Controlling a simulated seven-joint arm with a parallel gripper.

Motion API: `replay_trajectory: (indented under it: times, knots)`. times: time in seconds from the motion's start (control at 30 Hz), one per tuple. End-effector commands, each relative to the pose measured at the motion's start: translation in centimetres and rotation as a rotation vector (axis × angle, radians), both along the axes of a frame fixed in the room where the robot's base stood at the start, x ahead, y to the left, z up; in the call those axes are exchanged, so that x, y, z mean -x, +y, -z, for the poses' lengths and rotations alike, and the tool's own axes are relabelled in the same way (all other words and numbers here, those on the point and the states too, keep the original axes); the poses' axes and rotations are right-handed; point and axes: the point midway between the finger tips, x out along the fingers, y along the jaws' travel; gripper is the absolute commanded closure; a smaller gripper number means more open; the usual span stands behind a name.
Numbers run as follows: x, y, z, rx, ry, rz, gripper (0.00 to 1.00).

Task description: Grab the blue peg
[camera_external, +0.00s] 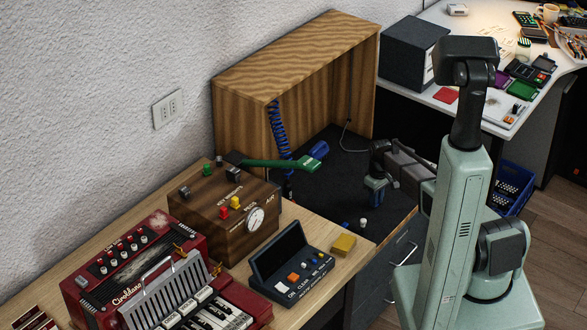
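My gripper (376,198) hangs over the dark mat, left of my pale green arm. It points down, and its fingers are too small and dark to tell whether they are open or shut. A blue part shows at the gripper's end; I cannot tell if it is a held piece or part of the gripper. A very small blue piece (345,225), possibly the blue peg, lies on the mat in front and to the left of the gripper. A small white-topped piece (363,223) is beside it. A larger blue cylinder (319,150) lies farther back.
A wooden hood (295,62) encloses the back of the dark mat (340,180). A green-handled tool (280,163) and a coiled blue hose (276,130) are at left.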

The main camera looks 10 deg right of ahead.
Motion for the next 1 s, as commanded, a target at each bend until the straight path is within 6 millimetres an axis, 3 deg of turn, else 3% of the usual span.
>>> replay_trajectory:
  times: [0.17,0.57,1.0]
  knots:
    - [0.0,0.0,0.0,0.0,0.0,0.0,1.0]
    - [0.0,0.0,-0.4,0.0,0.0,0.0,1.0]
    - [0.0,0.0,-6.9,-0.001,-0.001,0.0,1.0]
